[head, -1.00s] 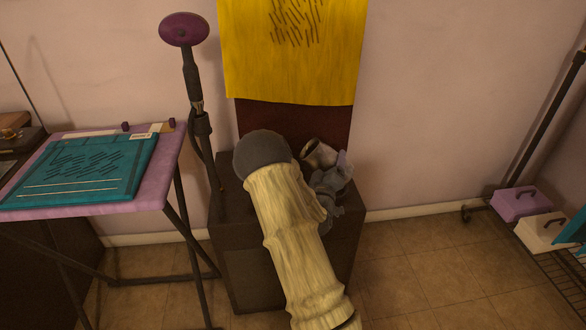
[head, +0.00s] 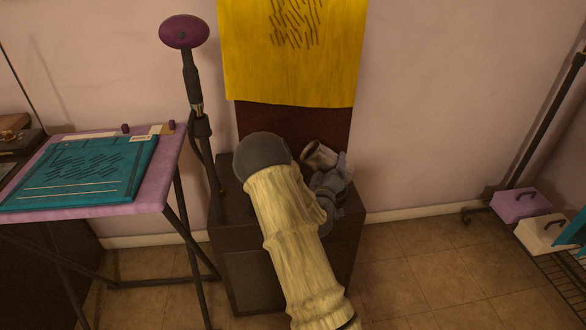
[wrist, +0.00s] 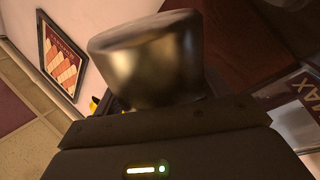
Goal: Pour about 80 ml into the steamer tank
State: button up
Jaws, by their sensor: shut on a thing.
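A metal cup (head: 318,156) is held in my gripper (head: 332,180), over the top of a dark box (head: 285,275) by the wall. The cup is tilted, with its rim toward the upper left in the head view. In the wrist view the metal cup (wrist: 150,62) fills the upper middle, close in front of the gripper. The fingertips and the cup's contents are hidden. A garment steamer head (head: 184,32), purple on a dark pole, rises at the left of the box. My arm hides much of the box top, and I cannot make out a tank opening.
A purple folding table (head: 160,190) with a teal board (head: 85,172) stands at left. A yellow cloth (head: 290,60) hangs behind the box. A purple box (head: 520,203) and a cream box (head: 548,234) sit at right. The tiled floor (head: 420,280) right of the box is clear.

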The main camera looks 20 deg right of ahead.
jog(key=shift+m, duration=0.4)
jog(key=shift+w+a+f+m+g+b, duration=0.1)
jog(key=shift+f+m+g+b, duration=0.3)
jog(key=shift+f+m+b, duration=0.65)
jog(key=shift+s+d+f+m+b, duration=0.2)
jog(key=shift+d+f+m+b, duration=0.15)
jog(key=shift+m+b, duration=0.6)
jog(key=shift+s+d+m+g+b, duration=0.1)
jog(key=shift+m+g+b, duration=0.1)
jog(key=shift+m, duration=0.3)
jog(key=shift+d+m+g+b, duration=0.1)
jog(key=shift+m+b, duration=0.1)
jog(key=shift+m, duration=0.3)
jog(key=m, duration=0.1)
jog(key=m+b, duration=0.1)
jog(key=f+m+b, duration=0.1)
jog(key=m, duration=0.1)
jog(key=shift+s+d+g, duration=0.15)
jog(key=shift+d+g, duration=0.1)
jog(key=shift+g, duration=0.15)
